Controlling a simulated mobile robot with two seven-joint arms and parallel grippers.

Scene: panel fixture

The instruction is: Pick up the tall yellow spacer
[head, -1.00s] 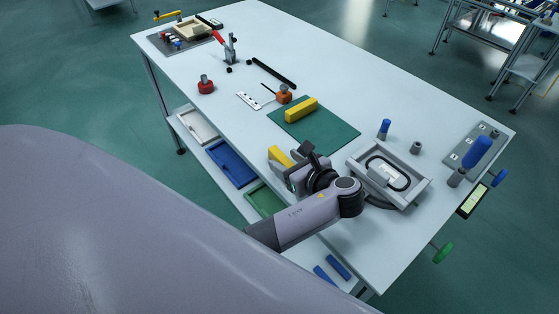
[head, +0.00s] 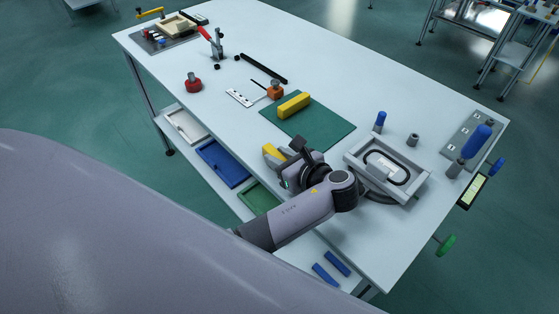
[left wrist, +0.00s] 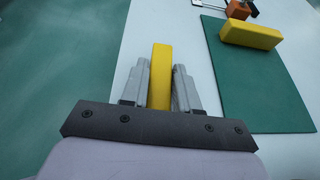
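One yellow block (head: 272,152) is at the near edge of the white table, at my left gripper (head: 280,158). In the left wrist view this yellow block (left wrist: 161,78) runs lengthwise between the two grey fingers (left wrist: 161,88) and sticks out past their tips. The fingers lie close along both its sides, and the gripper looks shut on it. I cannot tell whether the block touches the table. A second yellow block (head: 294,105) lies on the green mat; it also shows in the left wrist view (left wrist: 250,35). My right gripper is not in view.
The green mat (head: 325,130) lies just beyond my left gripper. A grey tray (head: 420,185) with a black ring is right of my arm. A blue-topped peg (head: 380,121) and an orange block (head: 275,91) stand nearby. Coloured bins (head: 222,165) sit below the table edge.

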